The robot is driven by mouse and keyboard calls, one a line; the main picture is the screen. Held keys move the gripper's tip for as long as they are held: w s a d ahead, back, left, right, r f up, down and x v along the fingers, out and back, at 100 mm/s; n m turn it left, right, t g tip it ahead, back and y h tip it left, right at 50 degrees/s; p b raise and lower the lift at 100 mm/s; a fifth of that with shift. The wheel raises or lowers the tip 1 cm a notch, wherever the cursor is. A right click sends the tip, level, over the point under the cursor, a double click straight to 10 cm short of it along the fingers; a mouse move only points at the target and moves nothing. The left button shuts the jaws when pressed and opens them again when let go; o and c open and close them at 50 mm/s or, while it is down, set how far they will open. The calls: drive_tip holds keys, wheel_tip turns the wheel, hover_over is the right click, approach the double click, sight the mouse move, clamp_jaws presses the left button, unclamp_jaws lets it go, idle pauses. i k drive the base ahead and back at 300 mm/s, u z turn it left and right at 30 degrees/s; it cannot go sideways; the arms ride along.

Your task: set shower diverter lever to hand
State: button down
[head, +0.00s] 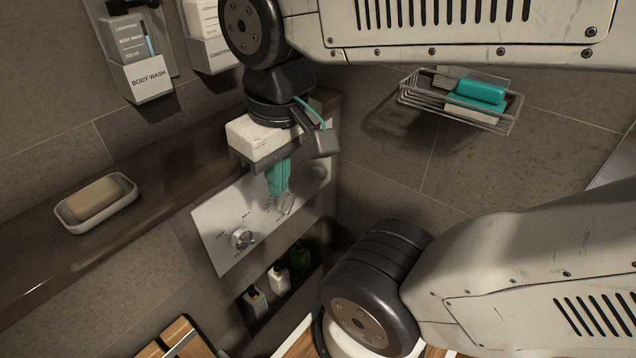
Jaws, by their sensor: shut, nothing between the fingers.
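A pale metal control panel (212,222) is set in the tiled wall below the dark ledge. A round chrome knob (241,238) with small printed labels around it sits at the panel's left. A chrome lever-like control (286,204) sits near the panel's middle, partly hidden by my gripper; which printed position it points to cannot be read. My gripper (279,190) has teal fingers, which are shut and empty. They point down in front of the panel, just above the chrome control in the picture. Whether they touch it cannot be told.
A soap dish (68,216) with a bar stands on the dark ledge (160,178). Small bottles (279,278) stand in a niche below the panel. A wire basket (440,108) hangs on the right wall. A body wash dispenser (147,80) hangs at upper left.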

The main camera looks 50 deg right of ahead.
sight(319, 173)
drive_tip(key=k, duration=1.15)
drive_tip(key=z, duration=0.55)
